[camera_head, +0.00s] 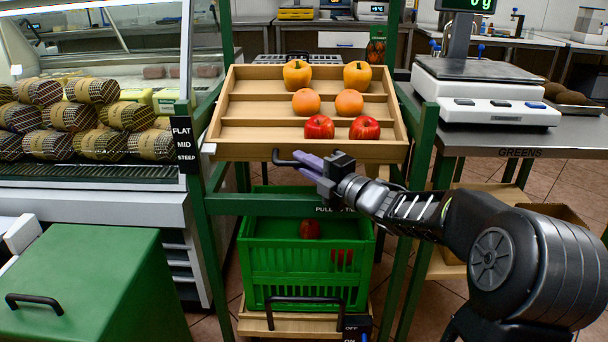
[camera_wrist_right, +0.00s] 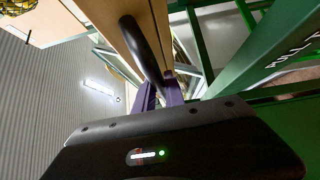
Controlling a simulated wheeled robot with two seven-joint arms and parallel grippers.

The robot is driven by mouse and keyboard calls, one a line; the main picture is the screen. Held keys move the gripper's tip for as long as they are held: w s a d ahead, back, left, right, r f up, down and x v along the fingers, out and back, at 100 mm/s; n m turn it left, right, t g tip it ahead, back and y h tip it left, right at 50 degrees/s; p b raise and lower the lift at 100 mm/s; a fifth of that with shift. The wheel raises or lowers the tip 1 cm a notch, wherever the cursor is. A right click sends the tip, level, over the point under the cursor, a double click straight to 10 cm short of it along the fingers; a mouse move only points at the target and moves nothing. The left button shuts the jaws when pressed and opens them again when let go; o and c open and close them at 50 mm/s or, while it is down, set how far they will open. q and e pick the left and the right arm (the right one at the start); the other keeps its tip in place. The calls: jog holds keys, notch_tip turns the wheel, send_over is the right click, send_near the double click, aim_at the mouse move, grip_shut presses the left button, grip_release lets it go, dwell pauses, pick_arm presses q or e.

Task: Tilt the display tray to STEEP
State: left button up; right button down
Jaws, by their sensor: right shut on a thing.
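The wooden display tray (camera_head: 300,150) sits in a green frame and slopes down toward me. It holds two yellow-orange peppers (camera_head: 297,74), two oranges (camera_head: 306,102) and two red apples (camera_head: 319,127) in rows. A black bar handle (camera_head: 284,161) is on its front board. My right gripper (camera_head: 310,164), with purple fingers, is shut on this handle, also seen in the right wrist view (camera_wrist_right: 147,55). A FLAT, MID, STEEP label (camera_head: 186,144) is on the left post. A white tab (camera_head: 208,148) at the tray's front left corner appears level between MID and STEEP. My left gripper is out of view.
A green crate (camera_head: 305,262) with red fruit stands below the tray. A scale (camera_head: 485,90) stands on the right counter. A glass deli case with netted goods (camera_head: 100,118) is at left. A green box with a handle (camera_head: 80,285) is at front left.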

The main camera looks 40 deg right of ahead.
jog(key=shift+w+d+f, duration=0.1)
jog(key=shift+f, duration=0.45)
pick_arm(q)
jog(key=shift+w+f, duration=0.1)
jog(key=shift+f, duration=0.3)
pick_arm(e)
jog(key=shift+r, duration=0.1)
jog(key=c, duration=1.4)
grip_release()
jog(key=shift+s+d, duration=0.15)
jog(key=shift+s, duration=0.35)
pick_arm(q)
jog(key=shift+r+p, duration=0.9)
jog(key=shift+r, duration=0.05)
pick_arm(e)
jog(key=s, duration=0.6)
jog(key=shift+s+d, duration=0.35)
jog(key=shift+d, duration=0.05)
